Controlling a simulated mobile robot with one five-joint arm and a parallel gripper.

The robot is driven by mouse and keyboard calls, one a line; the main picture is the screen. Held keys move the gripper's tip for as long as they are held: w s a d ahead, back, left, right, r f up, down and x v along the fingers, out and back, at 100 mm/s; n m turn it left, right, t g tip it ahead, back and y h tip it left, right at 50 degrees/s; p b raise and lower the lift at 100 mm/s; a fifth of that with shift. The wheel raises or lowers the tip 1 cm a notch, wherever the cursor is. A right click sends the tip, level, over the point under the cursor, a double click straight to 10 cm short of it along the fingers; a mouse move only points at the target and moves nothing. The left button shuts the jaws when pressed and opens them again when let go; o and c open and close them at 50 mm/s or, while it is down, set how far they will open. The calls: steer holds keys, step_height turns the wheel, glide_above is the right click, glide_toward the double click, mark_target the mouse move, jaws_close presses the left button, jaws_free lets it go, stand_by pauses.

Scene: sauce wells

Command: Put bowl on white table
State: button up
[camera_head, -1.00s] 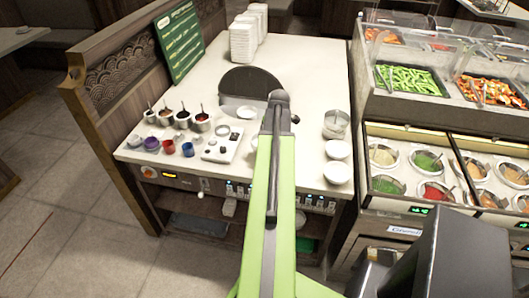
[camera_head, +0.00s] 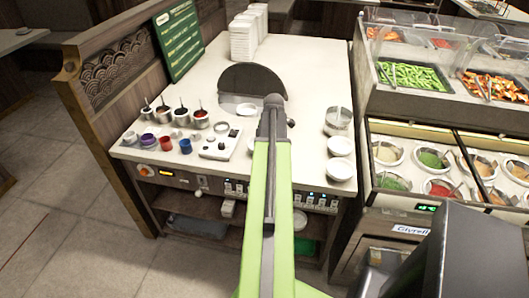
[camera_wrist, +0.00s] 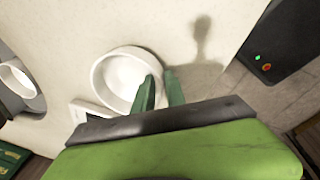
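A white round bowl (camera_wrist: 124,76) shows in the wrist view over a pale surface. My gripper (camera_wrist: 160,78) has two green fingers, a small gap apart, at the bowl's right rim. One finger overlaps the bowl's inside and the other lies just outside it. I cannot tell whether they press on the rim, nor whether the bowl rests on the surface. In the head view my arm hides the gripper. The white table (camera_head: 310,75) fills the middle there. Two white bowls, one farther (camera_head: 341,146) and one nearer (camera_head: 340,169), stand at its right front.
Sauce pots (camera_head: 200,119) and small coloured cups (camera_head: 166,145) stand at the table's left front, beside a white panel (camera_head: 215,146). A clear container (camera_head: 338,120) stands behind the bowls. White stacks (camera_head: 243,38) stand at the back. A food counter (camera_head: 415,110) is at right.

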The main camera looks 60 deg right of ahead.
steer(key=o, duration=0.3)
steer(key=r+p, duration=0.4)
steer(key=s+r+p, duration=0.1)
steer(key=r+p, duration=0.3)
steer(key=s+r+p, duration=0.1)
steer(key=r+p, duration=0.3)
steer(key=shift+a+r, duration=0.1)
steer(key=shift+a, duration=0.1)
